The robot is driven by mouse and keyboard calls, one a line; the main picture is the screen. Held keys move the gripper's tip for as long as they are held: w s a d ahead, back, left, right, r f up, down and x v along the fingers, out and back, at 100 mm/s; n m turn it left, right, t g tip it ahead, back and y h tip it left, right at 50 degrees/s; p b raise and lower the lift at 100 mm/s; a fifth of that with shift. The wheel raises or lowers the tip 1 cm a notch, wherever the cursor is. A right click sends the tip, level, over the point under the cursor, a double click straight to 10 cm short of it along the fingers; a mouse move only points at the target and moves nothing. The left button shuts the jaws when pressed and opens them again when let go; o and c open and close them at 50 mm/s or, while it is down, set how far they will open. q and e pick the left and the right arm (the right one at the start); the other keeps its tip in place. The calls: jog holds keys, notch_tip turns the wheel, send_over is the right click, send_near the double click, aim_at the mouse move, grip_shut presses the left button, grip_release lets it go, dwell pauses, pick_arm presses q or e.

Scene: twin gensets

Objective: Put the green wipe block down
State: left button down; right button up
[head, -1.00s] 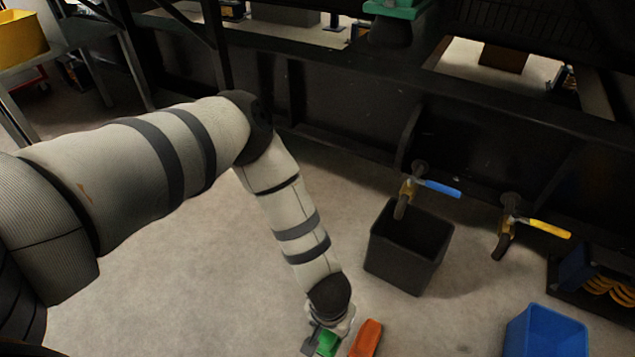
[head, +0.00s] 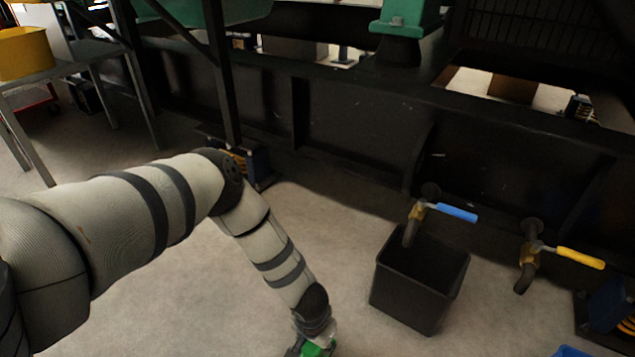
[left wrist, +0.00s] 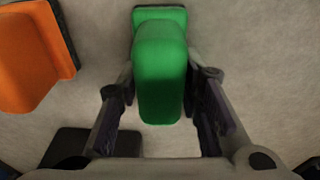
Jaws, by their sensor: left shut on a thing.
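The green wipe block (left wrist: 160,75) is between the two fingers of my left gripper (left wrist: 163,105) in the left wrist view. It has a rounded green grip on a wider green base. My left gripper is shut on it. In the head view the green wipe block (head: 316,349) shows at the bottom edge, partly cut off, with my left gripper (head: 305,345) around it low over the floor. I cannot tell whether the block touches the floor. My right gripper is not in view.
An orange block (left wrist: 32,55) lies left of the green one in the wrist view. A black bin (head: 418,285) stands below a blue-handled valve (head: 440,211). A yellow-handled valve (head: 560,255) is to the right. Bare floor (head: 200,290) lies around my arm.

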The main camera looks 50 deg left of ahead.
pick_arm(q)
jog(key=c, duration=1.1)
grip_release()
jog(key=shift+f, duration=0.1)
